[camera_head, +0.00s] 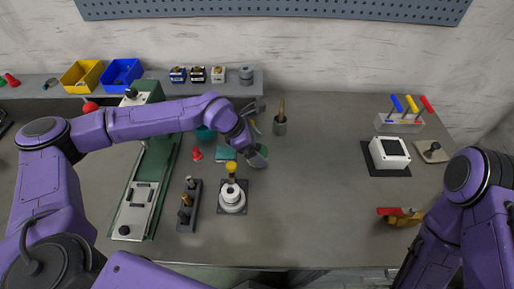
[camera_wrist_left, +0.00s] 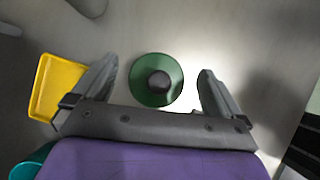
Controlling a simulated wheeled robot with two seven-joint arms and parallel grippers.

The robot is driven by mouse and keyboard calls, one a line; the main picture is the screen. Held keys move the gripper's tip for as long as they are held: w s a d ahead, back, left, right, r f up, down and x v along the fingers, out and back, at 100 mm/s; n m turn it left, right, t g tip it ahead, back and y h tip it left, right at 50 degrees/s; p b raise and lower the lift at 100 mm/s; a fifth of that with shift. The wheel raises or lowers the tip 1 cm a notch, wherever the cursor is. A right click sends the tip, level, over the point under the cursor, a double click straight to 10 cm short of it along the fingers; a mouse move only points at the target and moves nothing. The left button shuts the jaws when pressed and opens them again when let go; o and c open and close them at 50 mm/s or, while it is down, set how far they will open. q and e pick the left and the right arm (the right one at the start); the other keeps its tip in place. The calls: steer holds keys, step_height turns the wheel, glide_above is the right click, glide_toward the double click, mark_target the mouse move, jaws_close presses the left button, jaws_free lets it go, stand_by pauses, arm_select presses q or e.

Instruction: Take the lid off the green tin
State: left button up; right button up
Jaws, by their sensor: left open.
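The green tin (camera_head: 259,156) stands on the workbench near its middle, partly hidden by my left gripper (camera_head: 251,147) in the head view. In the left wrist view the round green lid (camera_wrist_left: 143,93) shows from above, with a dark round knob (camera_wrist_left: 158,82) at its centre. My left gripper (camera_wrist_left: 157,72) is open there, with one finger on each side of the lid and a visible gap on both sides. How high the fingers are relative to the knob I cannot tell. My right arm is at the right edge; its gripper is out of view.

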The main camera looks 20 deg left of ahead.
arm_select(q)
steer(key=c, duration=1.1)
